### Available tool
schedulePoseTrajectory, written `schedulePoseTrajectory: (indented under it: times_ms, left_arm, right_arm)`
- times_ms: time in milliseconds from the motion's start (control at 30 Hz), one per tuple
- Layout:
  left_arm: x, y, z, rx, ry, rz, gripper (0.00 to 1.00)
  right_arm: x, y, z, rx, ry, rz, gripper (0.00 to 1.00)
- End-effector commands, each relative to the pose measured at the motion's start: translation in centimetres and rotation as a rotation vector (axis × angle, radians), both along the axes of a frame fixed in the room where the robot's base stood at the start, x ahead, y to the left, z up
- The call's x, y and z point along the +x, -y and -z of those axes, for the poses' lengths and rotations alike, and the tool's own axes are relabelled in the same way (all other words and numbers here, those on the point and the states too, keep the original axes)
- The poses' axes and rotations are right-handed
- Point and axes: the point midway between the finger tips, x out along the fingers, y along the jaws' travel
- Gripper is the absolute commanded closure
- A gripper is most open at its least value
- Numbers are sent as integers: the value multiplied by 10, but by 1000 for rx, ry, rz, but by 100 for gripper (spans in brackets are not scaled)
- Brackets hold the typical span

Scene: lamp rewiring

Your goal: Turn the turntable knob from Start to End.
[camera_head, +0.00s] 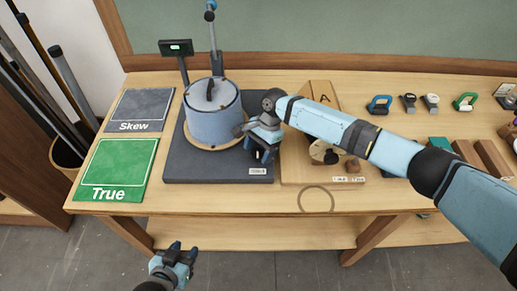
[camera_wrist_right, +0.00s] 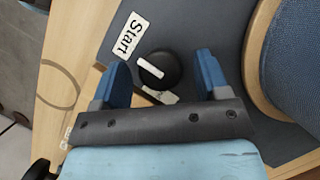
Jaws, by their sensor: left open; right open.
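The turntable is a grey-blue drum (camera_head: 214,122) on a dark base plate (camera_head: 190,172) in the head view. The black knob (camera_wrist_right: 158,72) with a white pointer bar shows in the right wrist view, the bar slanting with one end towards the white "Start" label (camera_wrist_right: 130,37). My right gripper (camera_wrist_right: 161,62) is open, with one blue finger on each side of the knob; I cannot tell whether they touch it. In the head view my right gripper (camera_head: 264,153) hides the knob at the base's right side. My left gripper (camera_head: 176,260) is open and empty in front of the table.
Green "True" (camera_head: 118,165) and grey "Skew" (camera_head: 140,108) mats lie left of the base. A wooden board (camera_head: 293,172) lies to its right, partly under my right arm. A small display (camera_head: 176,47) and a lever post (camera_head: 214,40) stand behind. Several clamps and blocks lie far right.

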Motion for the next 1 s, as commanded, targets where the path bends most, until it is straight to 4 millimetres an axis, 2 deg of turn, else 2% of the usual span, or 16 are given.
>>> schedulePoseTrajectory:
  times_ms: [67,100,300,667,1000]
  left_arm:
    - [0,0,0,-1,-1,-1,57]
    - [0,0,0,-1,-1,-1,57]
    - [-1,1,1,-2,-1,1,57]
    - [-1,2,-3,-3,-2,1,57]
    - [0,-1,-14,1,3,-4,57]
  right_arm:
    - [0,0,0,0,0,0,31]
    - [0,0,0,0,0,0,36]
    - [0,0,0,0,0,0,80]
    - [0,-1,-1,1,-2,-46,80]
    - [0,-2,-2,1,-4,-279,80]
